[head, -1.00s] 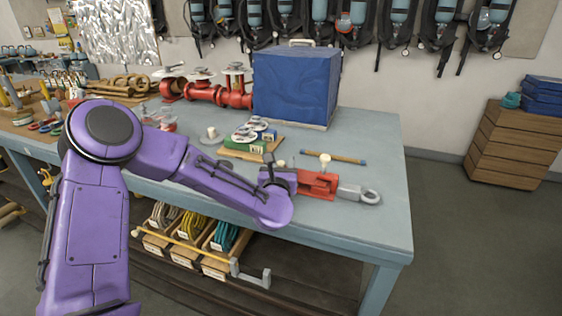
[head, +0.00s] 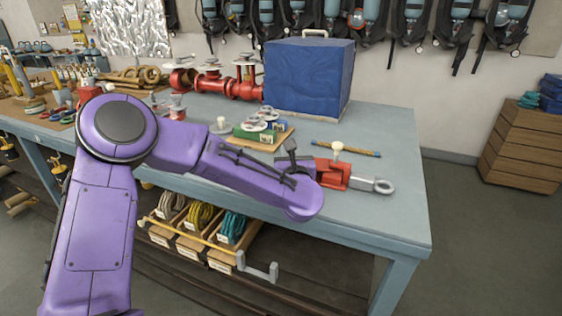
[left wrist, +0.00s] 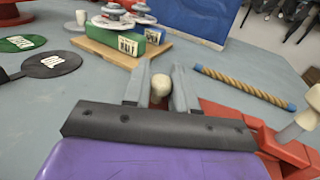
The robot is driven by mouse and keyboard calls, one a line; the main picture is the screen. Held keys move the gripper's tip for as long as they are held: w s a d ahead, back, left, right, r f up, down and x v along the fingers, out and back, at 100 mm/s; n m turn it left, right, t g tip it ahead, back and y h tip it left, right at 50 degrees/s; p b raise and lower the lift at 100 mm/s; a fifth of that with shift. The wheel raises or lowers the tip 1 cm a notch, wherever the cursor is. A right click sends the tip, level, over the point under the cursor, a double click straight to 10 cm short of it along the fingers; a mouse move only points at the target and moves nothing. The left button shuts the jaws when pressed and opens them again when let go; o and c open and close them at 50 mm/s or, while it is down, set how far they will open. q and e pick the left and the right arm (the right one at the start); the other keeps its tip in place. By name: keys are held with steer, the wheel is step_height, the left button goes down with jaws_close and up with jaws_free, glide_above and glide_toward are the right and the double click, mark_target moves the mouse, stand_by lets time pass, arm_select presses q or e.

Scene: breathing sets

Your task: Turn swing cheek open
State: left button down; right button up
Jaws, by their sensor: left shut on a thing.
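A red block-like device (head: 333,174) with a grey eye fitting (head: 372,185) lies near the right front of the table; I take it to be the one with the swing cheek. A pale knob (head: 338,147) stands on its far side and also shows at the right edge of the left wrist view (left wrist: 302,122). My left gripper (left wrist: 160,94) is at the device's left end, its two grey fingers shut on a second pale knob (left wrist: 160,86). My purple arm covers this end in the head view. Which part is the cheek is unclear. My right gripper is not in view.
A rope piece with blue ends (head: 346,149) lies behind the device. A wooden board (head: 283,139) with green and blue labelled blocks and a blue covered box (head: 310,105) stand farther back. Bins of coiled rope sit under the table (head: 415,240). The right end is clear.

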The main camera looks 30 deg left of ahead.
arm_select(q)
steer(key=n+g+y+b, duration=0.3)
steer(key=b, duration=0.1)
steer(key=shift+s+d+f+g+y, duration=0.25)
steer(key=shift+s+d+g+y, duration=0.05)
steer(key=shift+d, duration=0.1)
steer(key=shift+s+d+r+n+g+y+b, duration=0.15)
steer(key=shift+n+g+y+b, duration=0.45)
steer(key=shift+n+g, duration=0.35)
steer(key=shift+s+r+n+g+y+b, duration=0.15)
steer(key=shift+n+g+y+b, duration=0.45)
steer(key=shift+g, duration=0.55)
steer(key=c, duration=0.9)
jaws_free()
steer(key=shift+c, duration=0.2)
steer(key=shift+d, duration=0.1)
steer(key=b+v, duration=0.1)
steer(key=v, duration=0.9)
steer(key=shift+s+d+b, duration=0.15)
steer(key=shift+b, duration=0.25)
